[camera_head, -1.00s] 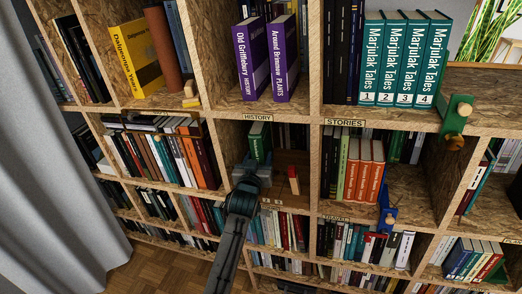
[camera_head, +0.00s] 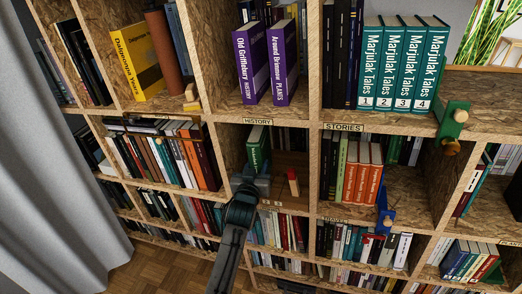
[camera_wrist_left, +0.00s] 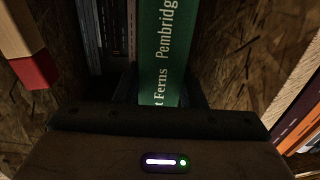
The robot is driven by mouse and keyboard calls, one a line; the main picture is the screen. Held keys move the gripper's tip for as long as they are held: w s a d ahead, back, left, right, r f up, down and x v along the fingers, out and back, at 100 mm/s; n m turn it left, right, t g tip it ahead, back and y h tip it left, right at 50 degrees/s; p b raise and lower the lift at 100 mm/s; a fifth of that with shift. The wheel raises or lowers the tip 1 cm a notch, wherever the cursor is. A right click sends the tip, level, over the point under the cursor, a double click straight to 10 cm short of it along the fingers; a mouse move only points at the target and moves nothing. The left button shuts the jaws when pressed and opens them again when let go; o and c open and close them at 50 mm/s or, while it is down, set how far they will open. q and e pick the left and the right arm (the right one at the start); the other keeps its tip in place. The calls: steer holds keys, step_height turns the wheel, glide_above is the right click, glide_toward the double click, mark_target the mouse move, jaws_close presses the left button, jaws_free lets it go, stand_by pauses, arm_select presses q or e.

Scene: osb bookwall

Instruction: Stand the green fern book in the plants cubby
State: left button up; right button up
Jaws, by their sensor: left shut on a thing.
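The green fern book (camera_head: 257,147) stands about upright at the left of the cubby under the HISTORY label in the head view. My left gripper (camera_head: 256,174) reaches into that cubby and is shut on the lower part of its spine. In the left wrist view the green spine (camera_wrist_left: 160,50), lettered "Pembridge" and "t Ferns", sits between the fingers (camera_wrist_left: 160,92). The cubby's lower label (camera_head: 271,203) is partly covered and unreadable. Whether the book's base touches the cubby floor is hidden. My right gripper is not in view.
A red-and-wood block (camera_head: 293,182) stands right of the book in the same cubby; it shows in the wrist view (camera_wrist_left: 30,65). Dark books (camera_wrist_left: 105,35) stand behind.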

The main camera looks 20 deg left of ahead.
arm_select(q)
steer(key=shift+s+r, duration=0.1)
steer(key=shift+s, duration=0.15)
steer(key=o, duration=1.3)
steer(key=shift+f, duration=0.2)
steer(key=shift+c, duration=0.6)
steer(key=shift+r, duration=0.1)
steer(key=shift+w+b, duration=0.45)
steer(key=shift+w, duration=0.55)
